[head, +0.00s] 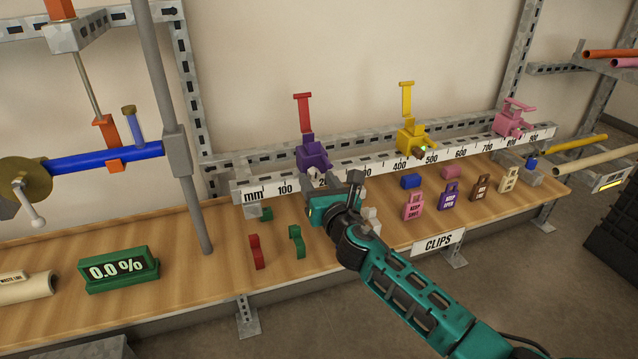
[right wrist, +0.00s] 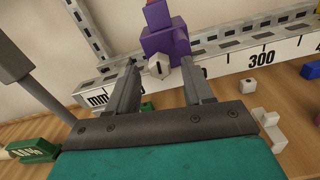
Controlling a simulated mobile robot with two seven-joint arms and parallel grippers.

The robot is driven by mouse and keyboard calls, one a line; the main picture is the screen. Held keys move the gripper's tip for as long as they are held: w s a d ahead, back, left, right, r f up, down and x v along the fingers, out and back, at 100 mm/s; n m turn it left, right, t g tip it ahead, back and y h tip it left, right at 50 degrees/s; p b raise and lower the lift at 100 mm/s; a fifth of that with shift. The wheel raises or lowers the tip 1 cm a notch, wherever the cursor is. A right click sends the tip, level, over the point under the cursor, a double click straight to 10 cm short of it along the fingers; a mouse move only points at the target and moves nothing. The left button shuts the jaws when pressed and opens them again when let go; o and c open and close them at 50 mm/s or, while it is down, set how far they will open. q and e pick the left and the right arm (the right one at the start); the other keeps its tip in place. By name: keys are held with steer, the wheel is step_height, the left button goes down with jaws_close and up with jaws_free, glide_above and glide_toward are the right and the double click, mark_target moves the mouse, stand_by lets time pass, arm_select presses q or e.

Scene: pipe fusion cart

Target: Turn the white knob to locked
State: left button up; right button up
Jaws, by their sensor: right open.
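The white knob (right wrist: 158,68) is on the front of the purple clamp (right wrist: 166,40), with a dark mark on its face. In the head view the knob (head: 313,171) shows small, just beyond my right gripper (head: 337,187). The purple clamp (head: 312,155) sits on the ruler rail with its red lever upright. In the right wrist view my right gripper (right wrist: 158,75) is open and empty. The knob appears between its fingertips in the picture, beyond them; I cannot tell the exact gap. My left gripper is not in view.
The ruler rail (head: 375,166) runs along the bench (head: 200,235). Yellow (head: 413,139) and pink (head: 510,121) clamps sit farther right. Several tags, including a pink one (head: 413,207), and red (head: 256,252) and green (head: 297,245) clips stand near the front. A grey post (head: 165,100) rises at left.

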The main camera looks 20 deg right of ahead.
jaws_close()
stand_by(0.3)
